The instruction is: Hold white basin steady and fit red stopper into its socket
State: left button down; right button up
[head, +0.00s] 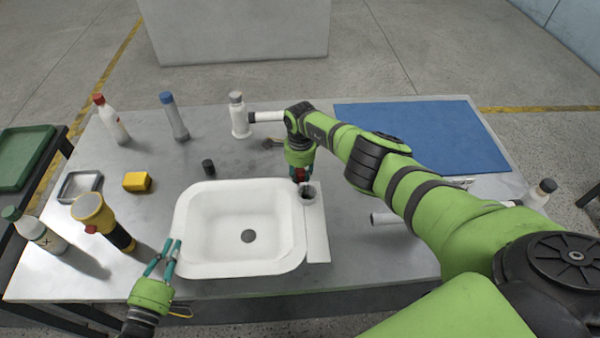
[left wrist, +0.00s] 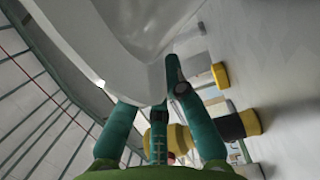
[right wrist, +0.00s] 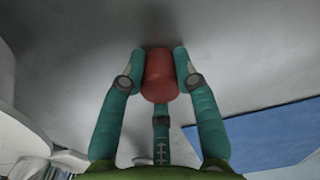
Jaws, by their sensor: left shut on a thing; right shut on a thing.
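The white basin (head: 205,205) sits on the metal table, with a dark round drain in its floor. A white strip (head: 318,235) lies along its right side and carries a dark round socket (head: 308,192). My left gripper (head: 172,255) is shut on the near left rim of the basin; the left wrist view shows the basin wall (left wrist: 120,45) between its fingers. My right gripper (right wrist: 160,75) is shut on the red stopper (right wrist: 160,80). In the head view the stopper (head: 299,175) shows just behind the socket, apparently above the table; the exact gap cannot be told.
A yellow flashlight (head: 103,222), a yellow block (head: 137,182) and a grey frame (head: 80,186) stand left of the basin. Several bottles stand along the back and left. A small black cylinder (head: 208,167) is behind the basin. A blue mat (head: 440,130) covers the back right.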

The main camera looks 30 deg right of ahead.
jog(key=shift+f, duration=0.1)
jog(key=o, duration=1)
jog(key=shift+o, duration=0.2)
